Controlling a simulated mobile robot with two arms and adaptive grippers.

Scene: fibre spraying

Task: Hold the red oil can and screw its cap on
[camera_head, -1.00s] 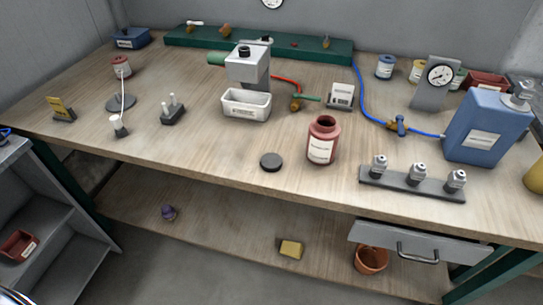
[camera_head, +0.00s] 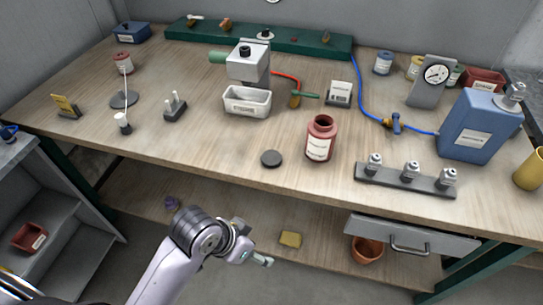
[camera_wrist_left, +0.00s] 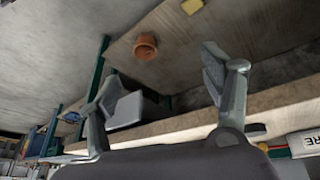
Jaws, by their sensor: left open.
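The red oil can (camera_head: 321,138) stands upright on the workbench, right of the middle, with its round mouth open on top. A dark round cap (camera_head: 271,158) lies flat on the bench to its left, apart from the can. My left gripper (camera_head: 258,258) is in front of the bench's front edge, below and left of the can, touching neither. In the left wrist view my left gripper (camera_wrist_left: 155,80) shows its two fingers spread wide with nothing between them. My right gripper is not in view.
A blue jug (camera_head: 480,125) is farther right. A white tray (camera_head: 246,102) under a machine is behind the cap. The lower shelf holds a yellow block (camera_head: 290,239) and an orange pot (camera_head: 366,249). The bench around the cap is clear.

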